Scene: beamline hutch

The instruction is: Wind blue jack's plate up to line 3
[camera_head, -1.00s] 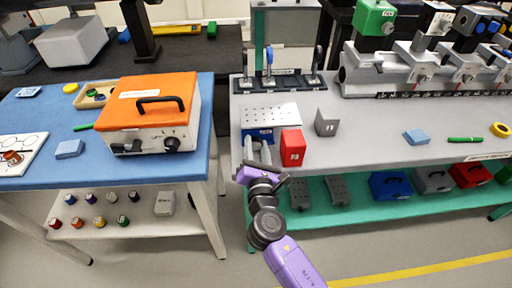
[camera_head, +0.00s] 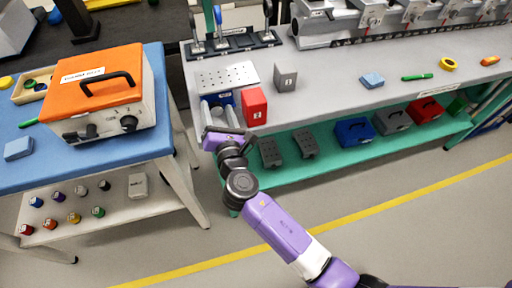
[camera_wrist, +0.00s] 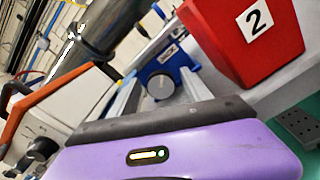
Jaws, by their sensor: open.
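The blue jack (camera_head: 224,98) stands at the front left of the grey bench, under its perforated metal plate (camera_head: 228,76). In the wrist view the blue jack (camera_wrist: 178,62) shows its front face with a round grey knob (camera_wrist: 160,87). My gripper (camera_head: 217,106) is open in front of the jack. In the wrist view its two fingers (camera_wrist: 161,86) lie either side of the knob, with gaps visible. I cannot tell how far the fingertips reach along the knob. The line marks and the plate's height against them cannot be read.
A red block marked 2 (camera_head: 254,107) stands close to the jack's right, near my gripper. A grey block (camera_head: 285,77) is behind it. The blue table (camera_head: 80,165) with an orange-lidded box (camera_head: 100,76) is at the left. A green lower shelf (camera_head: 330,167) runs below.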

